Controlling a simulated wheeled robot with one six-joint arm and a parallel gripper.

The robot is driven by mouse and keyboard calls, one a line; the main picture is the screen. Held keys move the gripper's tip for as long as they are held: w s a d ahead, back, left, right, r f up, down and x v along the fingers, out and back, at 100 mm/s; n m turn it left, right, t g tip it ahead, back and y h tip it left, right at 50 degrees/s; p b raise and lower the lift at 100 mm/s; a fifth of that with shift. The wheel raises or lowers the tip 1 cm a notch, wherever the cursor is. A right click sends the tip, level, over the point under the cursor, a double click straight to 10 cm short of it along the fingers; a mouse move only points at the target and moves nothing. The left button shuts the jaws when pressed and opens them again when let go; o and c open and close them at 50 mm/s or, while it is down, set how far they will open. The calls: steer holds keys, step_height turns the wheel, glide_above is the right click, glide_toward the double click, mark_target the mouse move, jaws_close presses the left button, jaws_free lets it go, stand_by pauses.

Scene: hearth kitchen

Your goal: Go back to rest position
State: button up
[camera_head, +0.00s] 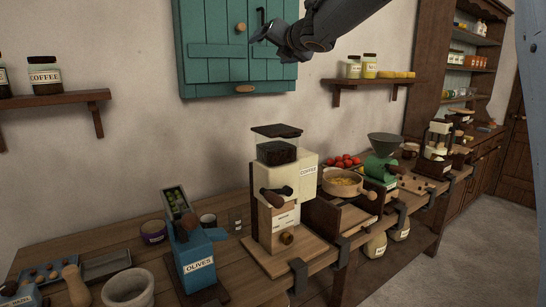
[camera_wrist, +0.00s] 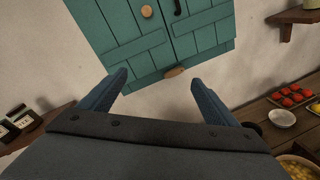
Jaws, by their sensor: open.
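My gripper (camera_head: 262,38) is at the top of the head view, raised well above the counter in front of the teal wall cabinet (camera_head: 208,62). In the wrist view my gripper (camera_wrist: 157,82) shows two blue fingers spread apart with nothing between them. The teal cabinet (camera_wrist: 150,35) fills the upper middle of that view, beyond the fingertips. Its doors are shut. I cannot tell the exact gap between gripper and cabinet.
A wooden counter (camera_head: 112,250) below holds a cream coffee grinder (camera_head: 300,178), a blue olive press (camera_head: 195,255), a green grinder (camera_head: 378,168) and a white mortar (camera_head: 128,288). Wall shelves (camera_head: 60,98) flank the cabinet. Open floor (camera_head: 480,240) lies at right.

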steer(key=s+d+f+m+g+h, duration=0.2)
steer(key=s+d+f+m, duration=0.4)
steer(key=f, duration=0.5)
steer(key=s+d+f+m+g+h, duration=0.25)
steer(key=s+d+f+m, duration=0.2)
steer(key=f+m, duration=0.5)
steer(key=s+d+f+m+g+h, duration=0.1)
steer(key=s+d+f+m+h, duration=0.1)
steer(key=s+d+f+m, duration=0.65)
steer(key=s+f+m+g, duration=0.7)
steer(key=s+f+m, duration=0.4)
steer(key=s+f, duration=1)
steer(key=s+a+f+n+g+b, duration=0.1)
steer(key=s+a+f+b, duration=0.15)
steer(key=f+b, duration=0.65)
steer(key=s+a+f+n+g+b, duration=0.15)
steer(key=a+f+b, duration=0.3)
steer(key=b, duration=0.85)
steer(key=d+r+m+p, duration=0.2)
steer(key=d+r+p, duration=0.4)
steer(key=p, duration=0.8)
steer(key=shift+d+r+m, duration=0.25)
steer(key=shift+d+m, duration=0.1)
steer(key=shift+d, duration=0.55)
steer(key=shift+h, duration=0.25)
